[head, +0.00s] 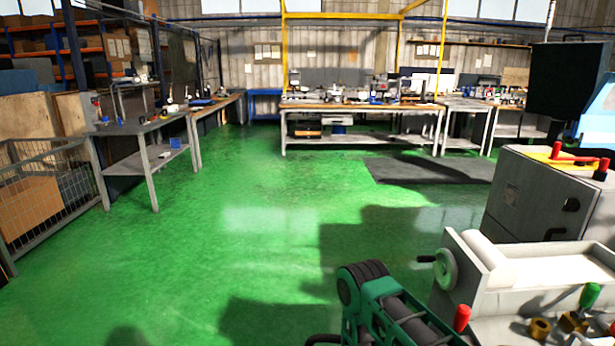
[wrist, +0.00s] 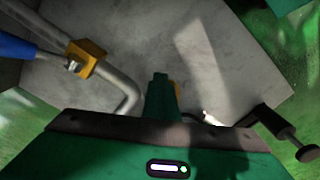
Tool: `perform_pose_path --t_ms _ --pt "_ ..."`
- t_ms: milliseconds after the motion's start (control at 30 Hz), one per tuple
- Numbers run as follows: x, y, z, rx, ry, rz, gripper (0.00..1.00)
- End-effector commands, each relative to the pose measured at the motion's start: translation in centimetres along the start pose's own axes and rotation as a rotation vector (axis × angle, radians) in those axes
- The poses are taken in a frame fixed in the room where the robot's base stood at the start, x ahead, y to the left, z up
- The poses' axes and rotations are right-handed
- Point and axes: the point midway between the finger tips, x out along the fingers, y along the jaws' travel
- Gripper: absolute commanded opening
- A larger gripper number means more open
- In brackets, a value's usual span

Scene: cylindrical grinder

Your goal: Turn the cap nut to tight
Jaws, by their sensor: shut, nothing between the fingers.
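In the head view, a brass-coloured nut-like part (head: 540,328) sits on the grey machine top at the lower right, with another brass fitting (head: 572,322) beside it. I cannot tell for sure which is the cap nut. In the wrist view, my gripper (wrist: 161,78) is shut and empty over a grey surface. A sliver of an orange-yellow part (wrist: 177,90) shows just behind its fingers, mostly hidden; contact cannot be told. My gripper is not visible in the head view.
A blue handle (wrist: 18,47) and the bent pipe (wrist: 122,88) lie left of my gripper. The machine has a handwheel (head: 446,269), a red-knobbed lever (head: 462,318) and a green-knobbed lever (head: 589,296). Green floor (head: 220,190) lies open to the left; benches (head: 350,107) stand behind.

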Motion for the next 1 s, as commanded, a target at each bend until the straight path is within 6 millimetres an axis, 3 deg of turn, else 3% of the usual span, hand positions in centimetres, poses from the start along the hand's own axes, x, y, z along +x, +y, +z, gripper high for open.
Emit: perform_pose_path --t_ms 1000 --pt "-0.1 -2.2 0.0 0.000 0.007 -0.002 0.00"
